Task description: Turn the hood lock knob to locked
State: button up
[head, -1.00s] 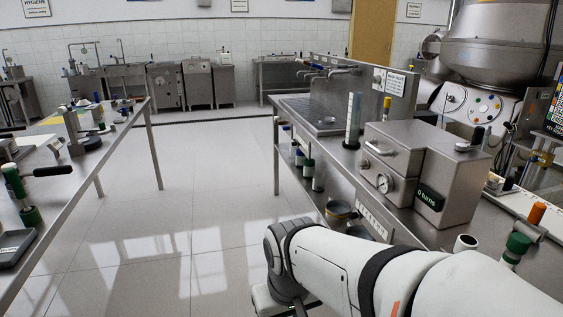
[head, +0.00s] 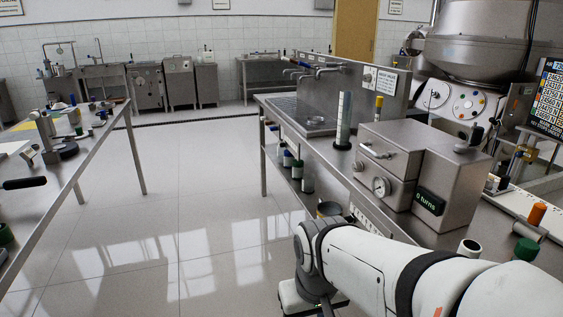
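The separator's large steel hood (head: 483,35) stands at the back right, partly cut off by the top edge. A pale panel (head: 458,103) below it carries a small dial or knob at left and several coloured dots on a round plate. I cannot tell which part is the hood lock knob or how it is turned. My white arm reaches in from the bottom right, well in front of the separator. Its wrist end is at the bottom middle; the gripper's fingers are below the frame edge.
A steel bench (head: 278,107) with a sink and a steel box (head: 449,190) reading "0 turns" stands between my arm and the separator. A sign board (head: 549,98) is at the right edge. Another steel table (head: 87,160) stands left. The tiled floor (head: 200,215) between is clear.

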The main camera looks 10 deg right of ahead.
aim_at(358, 167)
jog(key=i, duration=0.9)
